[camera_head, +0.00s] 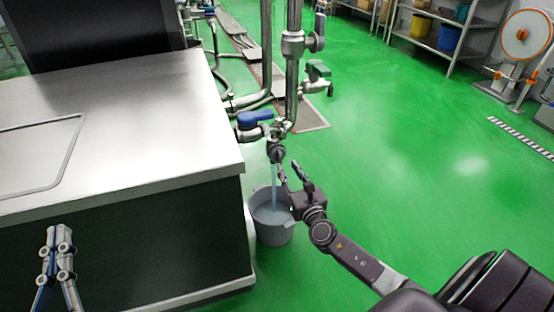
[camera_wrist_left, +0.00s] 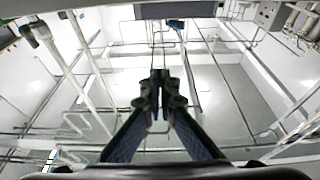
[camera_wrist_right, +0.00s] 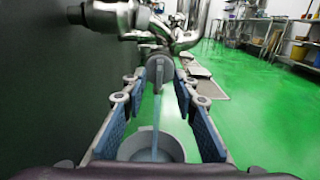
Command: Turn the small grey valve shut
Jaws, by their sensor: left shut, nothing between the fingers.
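A small grey valve (camera_head: 277,152) sits at the low end of the pipework, and water pours from it. In the right wrist view the grey valve (camera_wrist_right: 160,68) shows as a round grey body ahead of my fingertips. A water stream (camera_wrist_right: 156,125) falls below it into a grey bucket (camera_head: 272,233) on the floor. My right gripper (camera_head: 291,172) is open just beside the valve, its fingers apart and empty. I cannot tell whether they touch the valve. My left gripper (camera_head: 57,242) is shut and empty, in front of the steel counter.
A blue-handled valve (camera_head: 255,118) sits just above the grey one. Steel pipes (camera_head: 292,75) rise behind it, with another lever valve (camera_head: 316,35). The steel counter (camera_head: 130,130) stands left of the bucket. The green floor (camera_head: 400,140) is open to the right.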

